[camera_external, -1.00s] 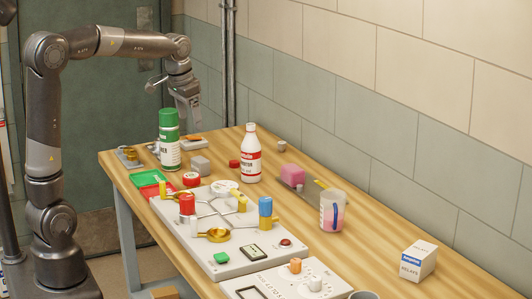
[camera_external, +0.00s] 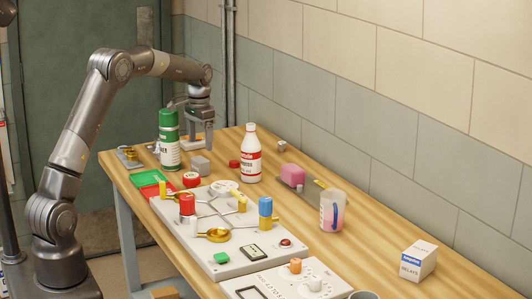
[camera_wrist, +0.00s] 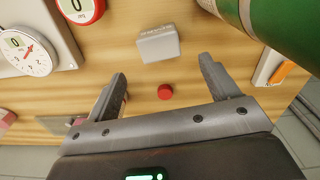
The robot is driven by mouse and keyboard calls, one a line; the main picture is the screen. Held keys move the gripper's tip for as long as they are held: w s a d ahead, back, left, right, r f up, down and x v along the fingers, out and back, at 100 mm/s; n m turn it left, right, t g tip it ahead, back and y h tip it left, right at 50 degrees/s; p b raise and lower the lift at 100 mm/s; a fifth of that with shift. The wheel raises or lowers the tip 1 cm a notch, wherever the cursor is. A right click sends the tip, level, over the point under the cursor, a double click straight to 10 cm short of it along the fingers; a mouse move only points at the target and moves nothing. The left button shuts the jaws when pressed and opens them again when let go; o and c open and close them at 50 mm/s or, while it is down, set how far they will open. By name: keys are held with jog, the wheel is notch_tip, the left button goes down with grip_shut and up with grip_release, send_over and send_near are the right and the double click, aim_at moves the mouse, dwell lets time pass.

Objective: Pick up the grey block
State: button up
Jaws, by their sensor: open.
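The grey block (camera_external: 200,166) lies on the wooden table, just right of the green spray can. In the wrist view the grey block (camera_wrist: 158,44) is near the top middle, beyond my fingertips. My gripper (camera_external: 199,145) points down above the table, behind the block in the external view. In the wrist view my gripper (camera_wrist: 162,70) is open and empty, its two fingers spread wide. The block is apart from both fingers. The exact height of the fingertips above the table is hard to tell.
The green spray can (camera_external: 169,145) stands close left of the block and crowds the wrist view's top right (camera_wrist: 250,20). A red cap (camera_wrist: 165,92) lies between my fingers' lines. A white-and-red bottle (camera_external: 251,155) and a valve panel (camera_external: 250,258) are nearby.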

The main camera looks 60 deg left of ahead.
aim_at(202, 159)
notch_tip(202, 159, down, 8)
jog(key=shift+w+f, duration=0.1)
jog(key=shift+w, duration=0.05)
jog(key=c, duration=1.1)
